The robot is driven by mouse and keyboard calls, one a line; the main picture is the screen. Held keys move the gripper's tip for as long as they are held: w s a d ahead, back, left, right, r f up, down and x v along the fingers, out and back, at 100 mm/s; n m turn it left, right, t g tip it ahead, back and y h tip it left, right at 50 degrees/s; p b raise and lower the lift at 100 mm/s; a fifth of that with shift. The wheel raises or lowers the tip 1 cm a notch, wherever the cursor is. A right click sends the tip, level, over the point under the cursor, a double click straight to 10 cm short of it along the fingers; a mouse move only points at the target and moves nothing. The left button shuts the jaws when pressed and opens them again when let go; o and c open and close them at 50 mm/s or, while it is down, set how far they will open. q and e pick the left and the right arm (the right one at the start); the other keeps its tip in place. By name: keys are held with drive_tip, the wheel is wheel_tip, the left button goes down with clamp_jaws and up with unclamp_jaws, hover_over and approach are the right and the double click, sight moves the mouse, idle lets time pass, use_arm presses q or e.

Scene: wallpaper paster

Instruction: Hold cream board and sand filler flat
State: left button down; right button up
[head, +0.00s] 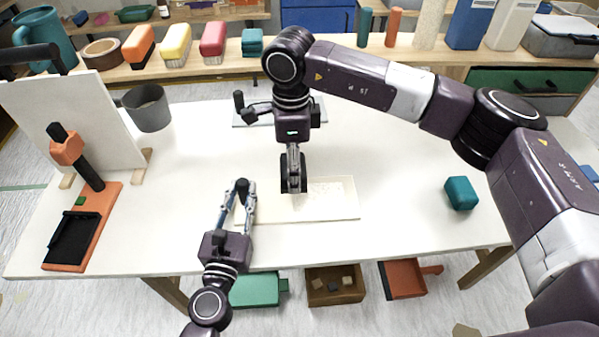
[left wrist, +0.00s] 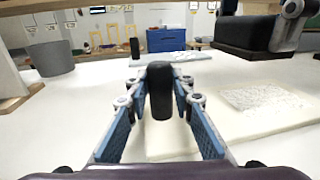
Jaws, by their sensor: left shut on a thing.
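The cream board (head: 340,213) lies flat on the white table and also shows in the left wrist view (left wrist: 240,128). A rough, pale filler patch (head: 327,187) is on its right part; it also shows in the left wrist view (left wrist: 268,98). My left gripper (head: 242,190) is shut on a black upright grip (left wrist: 160,92) at the board's left end. My right gripper (head: 293,153) is shut on a dark block (head: 292,185), at the filler's left side. In the left wrist view the block (left wrist: 250,37) appears above the board; contact is not clear.
A teal block (head: 461,193) lies at the right of the table. At the left stand a white panel (head: 75,120), an orange-based tool (head: 90,215) and a grey pot (head: 148,108). A grey plate with a black handle (head: 255,118) lies behind my right gripper.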

use_arm(q)
drive_tip(key=c, duration=1.8)
unclamp_jaws()
drive_tip(key=shift+f, duration=0.2)
drive_tip(key=shift+c, duration=0.2)
drive_tip(key=shift+o, duration=1.2)
drive_tip(key=shift+r, duration=0.1)
drive_tip(key=shift+s, duration=0.1)
drive_tip(key=s, duration=0.4)
drive_tip(key=s+a, duration=0.1)
drive_tip(key=s, duration=0.2)
drive_tip(key=s+a, duration=0.1)
drive_tip(key=s, duration=0.3)
drive_tip(key=shift+s+a, duration=0.1)
drive_tip(key=shift+s, duration=0.2)
